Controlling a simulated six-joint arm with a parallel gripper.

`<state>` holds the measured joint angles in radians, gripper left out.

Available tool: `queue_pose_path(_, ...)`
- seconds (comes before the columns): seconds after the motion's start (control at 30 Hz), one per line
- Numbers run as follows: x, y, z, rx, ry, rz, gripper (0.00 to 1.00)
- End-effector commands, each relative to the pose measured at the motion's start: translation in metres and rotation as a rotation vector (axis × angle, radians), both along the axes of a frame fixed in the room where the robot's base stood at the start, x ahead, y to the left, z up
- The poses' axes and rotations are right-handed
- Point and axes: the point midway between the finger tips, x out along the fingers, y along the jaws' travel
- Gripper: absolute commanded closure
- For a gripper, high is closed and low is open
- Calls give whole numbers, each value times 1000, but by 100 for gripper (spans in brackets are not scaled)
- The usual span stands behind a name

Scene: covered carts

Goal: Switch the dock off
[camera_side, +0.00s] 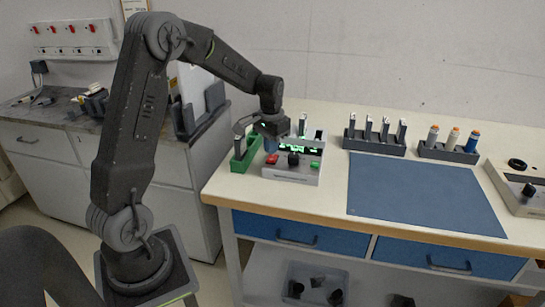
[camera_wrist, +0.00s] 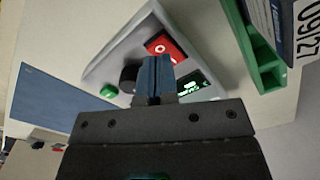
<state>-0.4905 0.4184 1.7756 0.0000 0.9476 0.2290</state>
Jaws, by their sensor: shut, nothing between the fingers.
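The dock (camera_side: 291,178) is a pale box near the left end of the bench. Its red button (camera_side: 272,159), black knob (camera_side: 293,158) and green button (camera_side: 315,165) sit along the front of its top, and its display (camera_side: 298,148) glows green. In the wrist view, the red button (camera_wrist: 165,46) carries a white ring mark; the knob (camera_wrist: 128,78), green button (camera_wrist: 110,91) and part of the lit display (camera_wrist: 190,86) also show. My gripper (camera_side: 271,147) is shut and empty over the dock's left part. Its blue fingertips (camera_wrist: 154,72) appear beside the red button; contact cannot be told.
A green holder (camera_side: 246,160) stands close on the dock's left. Racks with upright items (camera_side: 374,146) and bottles (camera_side: 448,153) stand behind a blue mat (camera_side: 420,190). Another device (camera_side: 520,195) is at the far right. The mat is clear.

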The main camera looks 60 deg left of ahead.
Motion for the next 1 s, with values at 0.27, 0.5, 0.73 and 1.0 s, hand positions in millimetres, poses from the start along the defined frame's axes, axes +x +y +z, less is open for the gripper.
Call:
queue_pose_path(0.27, 0, 0, 0, 0, 0, 0, 100)
queue_pose_path(0.5, 0, 0, -2, 0, 0, 0, 100)
queue_pose_path(0.73, 0, 0, -5, 0, 0, 0, 100)
queue_pose_path(1.0, 0, 0, -9, 0, 1, 0, 100)
